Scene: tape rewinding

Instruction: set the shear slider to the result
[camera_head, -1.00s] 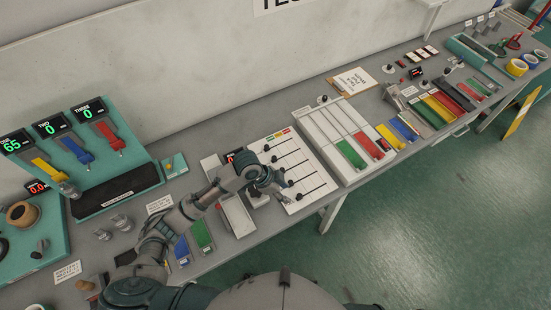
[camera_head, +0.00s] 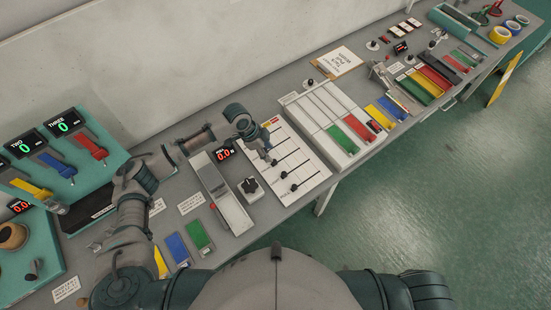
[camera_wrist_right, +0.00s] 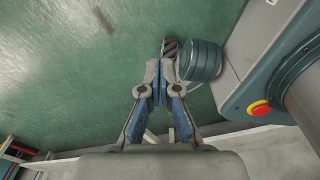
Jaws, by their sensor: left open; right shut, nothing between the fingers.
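The white slider panel (camera_head: 315,180) lies on the bench in the middle of the head view. It has several dark slots with black knobs, such as one knob (camera_head: 282,175) and a lower one (camera_head: 293,187). I cannot read which slider is the shear one. My left gripper (camera_head: 264,154) is open over the upper left part of the panel, close to the uppermost knobs. It hides part of the top slot, and contact cannot be told. My right gripper (camera_wrist_right: 160,75) is shut and empty in the right wrist view, above the green floor.
Left of the panel are a small red-digit display (camera_head: 223,154), a dark knob on a white block (camera_head: 249,186) and a long grey tray (camera_head: 232,212). A white rack with coloured strips (camera_head: 310,118) stands to the right. The teal three-lever station (camera_head: 110,150) is at left.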

